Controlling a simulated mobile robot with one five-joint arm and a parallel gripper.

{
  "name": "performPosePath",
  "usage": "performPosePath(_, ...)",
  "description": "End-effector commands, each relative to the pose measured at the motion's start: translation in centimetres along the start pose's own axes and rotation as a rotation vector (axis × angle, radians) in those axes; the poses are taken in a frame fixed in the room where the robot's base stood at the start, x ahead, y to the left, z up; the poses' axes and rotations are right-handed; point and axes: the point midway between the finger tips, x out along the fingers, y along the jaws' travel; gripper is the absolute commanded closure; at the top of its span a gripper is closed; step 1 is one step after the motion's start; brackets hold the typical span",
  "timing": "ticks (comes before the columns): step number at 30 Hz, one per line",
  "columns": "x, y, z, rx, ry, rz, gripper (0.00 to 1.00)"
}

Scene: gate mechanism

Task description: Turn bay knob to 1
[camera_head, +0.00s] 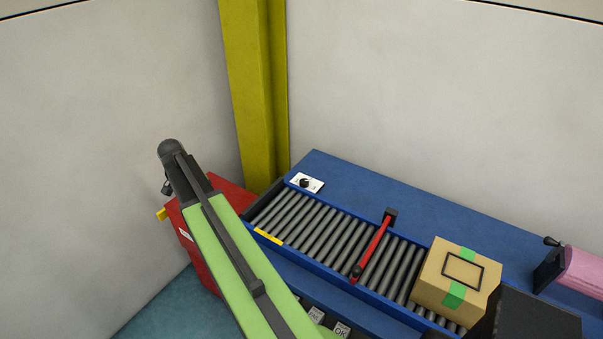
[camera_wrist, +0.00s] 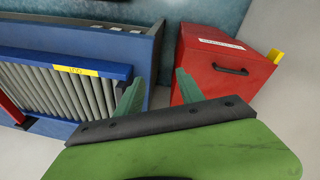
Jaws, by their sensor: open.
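The bay knob (camera_head: 305,183) is a small black knob on a white plate. It sits on the blue conveyor frame, at the far left end of the rollers; its setting is too small to read. It does not show in the wrist view. My gripper (camera_wrist: 158,90) shows as two green fingers in the wrist view, spread apart with nothing between them. They point at the gap between the blue conveyor and the red cabinet. In the head view my arm reaches up left of the knob, over the red cabinet, clear of the knob; the fingers cannot be made out there.
The red cabinet (camera_wrist: 222,68) stands beside the blue conveyor (camera_head: 455,218). A red gate bar (camera_head: 373,247) crosses the rollers. A cardboard box (camera_head: 430,274) with green tape sits right of it. A yellow post (camera_head: 258,90) rises behind the knob. A pink object (camera_head: 590,272) is far right.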

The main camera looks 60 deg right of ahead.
Motion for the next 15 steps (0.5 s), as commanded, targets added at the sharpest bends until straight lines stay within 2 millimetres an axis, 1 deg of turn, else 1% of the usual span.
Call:
performPosePath(1,-0.7,2.5,-7.8,0.234,0.014,0.04,0.55)
performPosePath(2,-0.5,4.4,-11.2,0.367,0.026,0.061,0.55)
performPosePath(3,-0.2,7.1,-15.2,0.531,0.042,0.088,0.55)
performPosePath(5,0.2,11.2,-20.1,0.744,0.068,0.123,0.55)
performPosePath(6,0.5,13.6,-22.7,0.863,0.083,0.142,0.55)
performPosePath(9,1.0,18.2,-27.0,1.073,0.116,0.176,0.55)
performPosePath(10,1.1,19.2,-27.7,1.114,0.123,0.183,0.55)
performPosePath(12,1.3,20.6,-28.7,1.175,0.134,0.191,0.55)
performPosePath(15,1.4,21.1,-28.9,1.2,0.139,0.194,0.55)
